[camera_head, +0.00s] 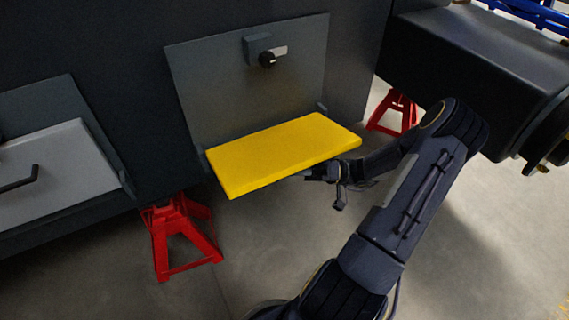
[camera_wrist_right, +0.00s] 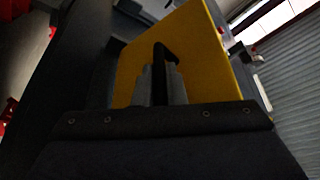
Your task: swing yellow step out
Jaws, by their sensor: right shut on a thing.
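The yellow step (camera_head: 280,152) lies about level, sticking out from the grey back plate (camera_head: 225,95) on the dark chassis side. My right gripper (camera_head: 318,173) is at the step's front edge, low and right of its middle. In the right wrist view the yellow step (camera_wrist_right: 185,45) fills the upper middle, with a black handle (camera_wrist_right: 165,52) on its face. My right gripper (camera_wrist_right: 160,85) is shut on that handle; the exact contact is dark and partly hidden. My left gripper is not in view.
A latch with a black knob (camera_head: 267,59) is on the back plate above the step. Red stands (camera_head: 180,238) support the chassis at left and behind at right. A grey panel with a black handle (camera_head: 22,182) is at far left. The floor in front is clear.

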